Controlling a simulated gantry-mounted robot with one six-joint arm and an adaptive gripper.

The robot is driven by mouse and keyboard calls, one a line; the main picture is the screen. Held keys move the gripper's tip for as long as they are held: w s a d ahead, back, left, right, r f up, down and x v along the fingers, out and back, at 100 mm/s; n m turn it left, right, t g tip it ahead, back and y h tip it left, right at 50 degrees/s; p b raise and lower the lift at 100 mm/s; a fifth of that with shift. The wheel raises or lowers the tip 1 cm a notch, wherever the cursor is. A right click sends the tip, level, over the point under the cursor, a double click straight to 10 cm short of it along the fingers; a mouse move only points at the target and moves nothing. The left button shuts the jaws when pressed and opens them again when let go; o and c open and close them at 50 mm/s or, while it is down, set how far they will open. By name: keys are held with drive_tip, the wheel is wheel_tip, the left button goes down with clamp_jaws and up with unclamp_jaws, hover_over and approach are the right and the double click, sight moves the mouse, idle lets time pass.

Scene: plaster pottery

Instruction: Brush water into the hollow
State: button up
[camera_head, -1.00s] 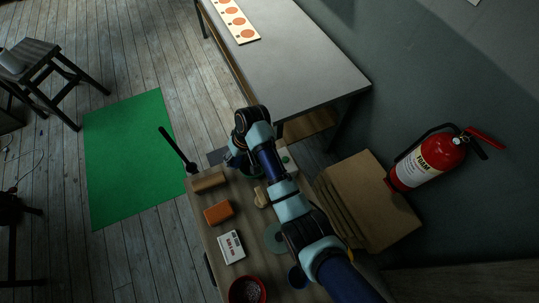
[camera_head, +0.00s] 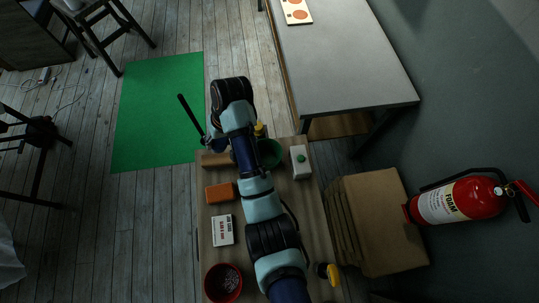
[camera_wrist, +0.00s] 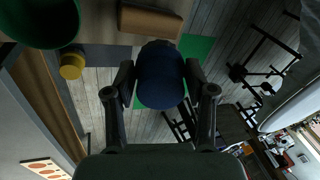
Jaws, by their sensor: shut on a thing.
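My gripper (camera_wrist: 161,92) is shut on a dark blue rounded thing (camera_wrist: 160,75) in the wrist view, one finger on each side. Whether it is part of a brush cannot be told; no bristles show. In the head view my gripper is mostly hidden under my wrist at the bench's far left corner. A long thin black rod (camera_head: 191,114) sticks out there; whether I hold it is unclear. A green bowl (camera_head: 268,153) stands right of my arm and also shows in the wrist view (camera_wrist: 40,22). Its inside is dark, so water cannot be made out. No hollow is clearly visible.
A yellow item (camera_wrist: 72,65) is beside the green bowl.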

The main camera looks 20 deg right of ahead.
sight(223, 146)
drive_tip(key=shift+f+b, duration=0.6)
drive_tip(key=shift+f, duration=1.65)
idle(0.5)
wheel_tip(223, 146, up, 4)
drive_tip(key=p, duration=0.5)
drive_tip(key=shift+r, duration=0.15)
idle(0.6)
